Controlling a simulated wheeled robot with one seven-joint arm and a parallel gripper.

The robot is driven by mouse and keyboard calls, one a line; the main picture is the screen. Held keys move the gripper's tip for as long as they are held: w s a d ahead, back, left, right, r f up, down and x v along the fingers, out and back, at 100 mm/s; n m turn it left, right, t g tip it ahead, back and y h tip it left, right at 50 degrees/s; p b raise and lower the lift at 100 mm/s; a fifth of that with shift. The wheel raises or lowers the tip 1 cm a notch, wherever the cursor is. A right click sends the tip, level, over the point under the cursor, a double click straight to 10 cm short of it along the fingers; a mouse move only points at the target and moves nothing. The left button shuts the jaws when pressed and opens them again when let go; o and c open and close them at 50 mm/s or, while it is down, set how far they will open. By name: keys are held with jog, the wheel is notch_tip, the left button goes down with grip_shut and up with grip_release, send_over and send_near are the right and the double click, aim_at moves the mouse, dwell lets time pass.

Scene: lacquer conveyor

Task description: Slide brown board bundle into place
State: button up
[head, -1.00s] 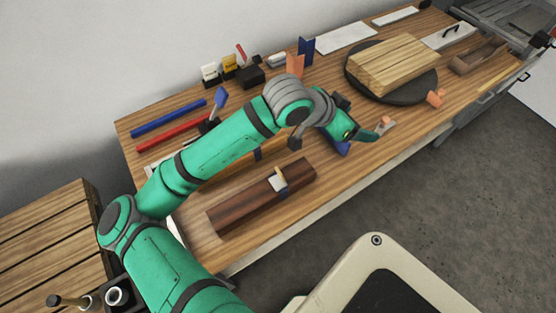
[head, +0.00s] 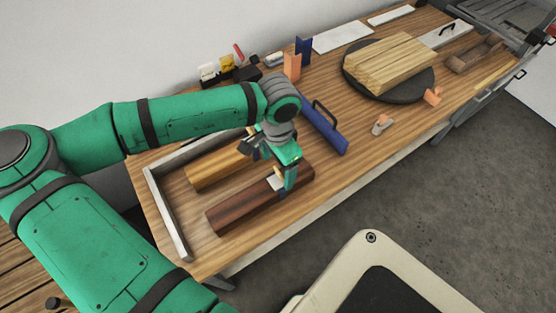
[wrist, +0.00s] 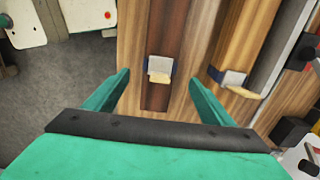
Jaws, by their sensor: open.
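The dark brown board bundle (head: 245,207) lies on the wooden table near its front edge, with a pale tag and a blue band around it. It also shows in the wrist view (wrist: 165,45), running between my fingers. My gripper (head: 286,183) is over the right part of the bundle. In the wrist view its two fingers (wrist: 160,92) stand apart, one on each side of the bundle, holding nothing. Whether they touch it is hard to tell. A lighter yellow-brown bundle (head: 215,167) lies behind, next to a grey metal rail frame (head: 168,213).
A blue bar with a black handle (head: 325,128) lies right of my gripper. A small grey and orange piece (head: 382,124) lies near the front edge. A round black turntable (head: 395,97) carries a stack of pale boards (head: 390,62). Orange and blue blocks (head: 292,66) stand behind.

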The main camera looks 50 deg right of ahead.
aim_at(278, 180)
notch_tip(278, 180, down, 8)
jog(key=shift+f, duration=0.1)
dwell(0.4)
jog(key=c, duration=1.9)
jog(key=shift+w+a, duration=0.35)
jog(key=shift+a, duration=1.05)
jog(key=shift+w+a, duration=0.35)
jog(key=shift+a, duration=1)
jog(key=shift+w+a, duration=0.35)
jog(key=shift+a, duration=1.05)
grip_shut()
jog(key=o, duration=1.9)
grip_release()
jog(key=shift+c, duration=0.2)
notch_tip(278, 180, up, 11)
